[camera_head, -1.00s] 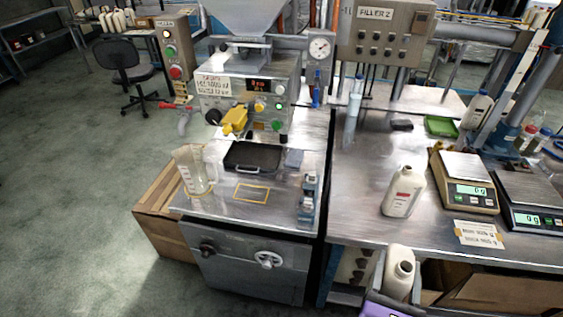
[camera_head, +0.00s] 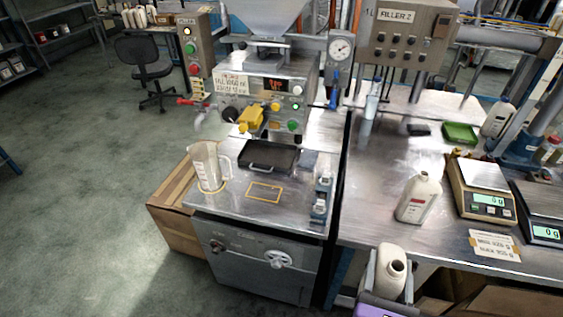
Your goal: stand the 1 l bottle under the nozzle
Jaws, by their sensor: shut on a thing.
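My gripper (camera_head: 390,283) is at the bottom, shut on a white bottle (camera_head: 392,262). The bottle is upright, mouth up, in front of the table edge; its lower part is hidden. Another white bottle (camera_head: 418,199) with a label stands on the right table. The filling machine (camera_head: 268,88) stands left of my gripper and further back. A yellow part (camera_head: 250,118) sticks out of its front, above a black tray (camera_head: 268,156); I cannot clearly make out the nozzle opening. A yellow outlined square (camera_head: 265,191) is bare on the bench in front of the tray.
A clear jug (camera_head: 207,166) stands at the bench's left. A small grey device (camera_head: 321,198) stands at its right edge. Scales (camera_head: 484,188), a paper note (camera_head: 494,244) and a green tray (camera_head: 460,134) are on the right table. A narrow gap separates bench and table.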

